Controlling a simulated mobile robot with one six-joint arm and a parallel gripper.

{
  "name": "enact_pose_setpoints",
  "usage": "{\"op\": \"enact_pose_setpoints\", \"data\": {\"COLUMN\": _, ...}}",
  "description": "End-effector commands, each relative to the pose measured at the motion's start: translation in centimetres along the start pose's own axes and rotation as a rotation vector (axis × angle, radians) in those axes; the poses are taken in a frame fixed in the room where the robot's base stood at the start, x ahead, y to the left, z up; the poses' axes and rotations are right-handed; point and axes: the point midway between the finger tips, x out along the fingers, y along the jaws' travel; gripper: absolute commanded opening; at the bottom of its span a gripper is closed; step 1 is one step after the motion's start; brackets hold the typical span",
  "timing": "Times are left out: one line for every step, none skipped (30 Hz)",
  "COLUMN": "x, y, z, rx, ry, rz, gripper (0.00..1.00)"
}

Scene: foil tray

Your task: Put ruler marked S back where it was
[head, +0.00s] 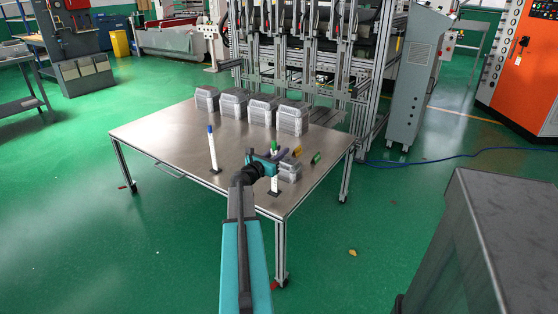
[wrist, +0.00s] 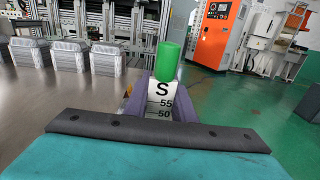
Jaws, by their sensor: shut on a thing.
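The ruler marked S is white with a green top. In the wrist view the ruler marked S (wrist: 161,94) rises between the purple fingers, with the letter S above the numbers 55 and 50. My gripper (head: 274,158) is shut on it near its upper end, and its fingers also show in the wrist view (wrist: 160,106). In the head view the ruler (head: 274,184) looks upright, its lower end at a black base (head: 274,194) near the table's front right. I cannot tell whether its foot touches the table.
A second white ruler with a blue top (head: 212,150) stands on the metal table (head: 165,130) to the left. Several foil tray stacks (head: 233,104) line the back. A smaller foil stack (head: 290,171), a yellow item (head: 296,151) and a green item (head: 316,157) lie right of my gripper.

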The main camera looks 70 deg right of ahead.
Motion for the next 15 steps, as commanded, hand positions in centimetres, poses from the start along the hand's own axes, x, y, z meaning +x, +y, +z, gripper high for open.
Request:
{"op": "enact_pose_setpoints", "data": {"x": 0.0, "y": 0.0, "z": 0.1, "rx": 0.000, "ry": -0.001, "rz": 0.000, "gripper": 0.00}}
{"op": "enact_pose_setpoints", "data": {"x": 0.0, "y": 0.0, "z": 0.1, "rx": 0.000, "ry": -0.001, "rz": 0.000, "gripper": 0.00}}
{"op": "enact_pose_setpoints", "data": {"x": 0.0, "y": 0.0, "z": 0.0, "rx": 0.000, "ry": -0.001, "rz": 0.000, "gripper": 0.00}}
{"op": "enact_pose_setpoints", "data": {"x": 0.0, "y": 0.0, "z": 0.0, "rx": 0.000, "ry": -0.001, "rz": 0.000, "gripper": 0.00}}
{"op": "enact_pose_setpoints", "data": {"x": 0.0, "y": 0.0, "z": -0.1, "rx": -0.001, "ry": -0.001, "rz": 0.000, "gripper": 0.00}}
{"op": "enact_pose_setpoints", "data": {"x": 0.0, "y": 0.0, "z": -0.4, "rx": -0.001, "ry": 0.000, "rz": 0.000, "gripper": 0.00}}
{"op": "enact_pose_setpoints", "data": {"x": 0.0, "y": 0.0, "z": -0.6, "rx": -0.001, "ry": 0.000, "rz": 0.000, "gripper": 0.00}}
{"op": "enact_pose_setpoints", "data": {"x": 0.0, "y": 0.0, "z": -0.9, "rx": -0.002, "ry": 0.000, "rz": 0.000, "gripper": 0.00}}
{"op": "enact_pose_setpoints", "data": {"x": 0.0, "y": 0.0, "z": -1.4, "rx": -0.003, "ry": 0.000, "rz": 0.000, "gripper": 0.00}}
{"op": "enact_pose_setpoints", "data": {"x": 0.0, "y": 0.0, "z": -1.7, "rx": -0.002, "ry": 0.000, "rz": 0.000, "gripper": 0.00}}
{"op": "enact_pose_setpoints", "data": {"x": 0.0, "y": 0.0, "z": -2.0, "rx": -0.002, "ry": 0.000, "rz": 0.000, "gripper": 0.00}}
{"op": "enact_pose_setpoints", "data": {"x": 0.0, "y": 0.0, "z": -2.5, "rx": -0.002, "ry": 0.000, "rz": 0.000, "gripper": 0.00}}
{"op": "enact_pose_setpoints", "data": {"x": 0.0, "y": 0.1, "z": -2.8, "rx": -0.002, "ry": 0.000, "rz": 0.000, "gripper": 0.00}}
{"op": "enact_pose_setpoints", "data": {"x": 0.0, "y": 0.0, "z": -3.0, "rx": -0.001, "ry": 0.000, "rz": 0.000, "gripper": 0.00}}
{"op": "enact_pose_setpoints", "data": {"x": 0.0, "y": 0.0, "z": -3.3, "rx": -0.001, "ry": 0.000, "rz": 0.000, "gripper": 0.00}}
